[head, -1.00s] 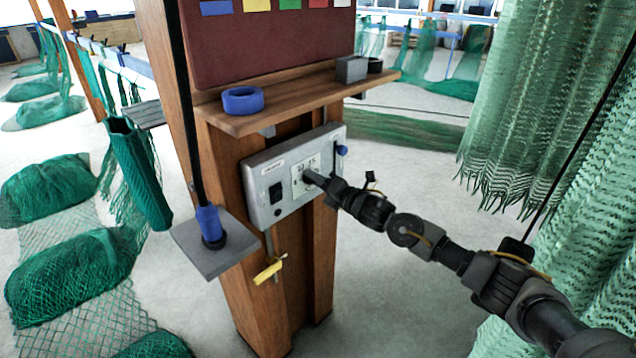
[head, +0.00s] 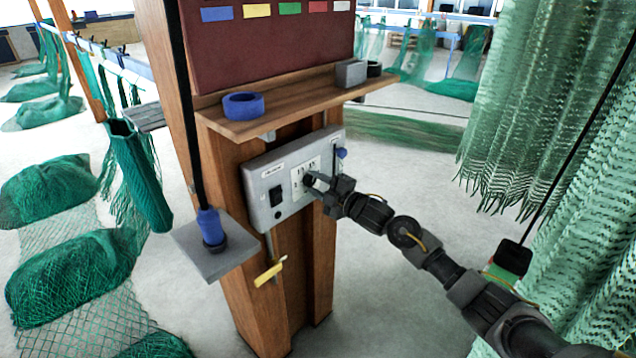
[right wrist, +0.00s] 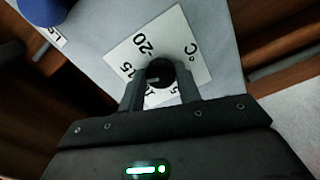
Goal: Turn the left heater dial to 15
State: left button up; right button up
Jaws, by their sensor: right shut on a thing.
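A grey control box (head: 262,213) is fixed to the wooden post, with a white scale card (head: 298,188) on its front. A small black dial (head: 308,180) sits on the card. My right gripper (head: 314,182) is shut on this dial, with its fingers at the card. In the right wrist view the round dial (right wrist: 160,70) is between the two fingertips. The card there (right wrist: 190,60) shows 20, 15, a partly hidden 5 and °C. I cannot make out clearly where the dial's pointer stands. My left gripper is not in view.
A black switch (head: 276,195) is left of the card and a blue-tipped lever (head: 341,154) right of it. A wooden shelf (head: 300,103) with a blue tape roll (head: 243,105) juts out above. A yellow-handled valve (head: 268,275) hangs below. Green nets (head: 540,110) hang at right.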

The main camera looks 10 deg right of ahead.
jog(key=shift+m, duration=1)
jog(key=o, duration=1)
jog(key=shift+c, duration=0.2)
jog(key=b+v, duration=0.2)
jog(key=v, duration=0.8)
jog(key=shift+s+d, duration=0.25)
jog(key=shift+s, duration=0.05)
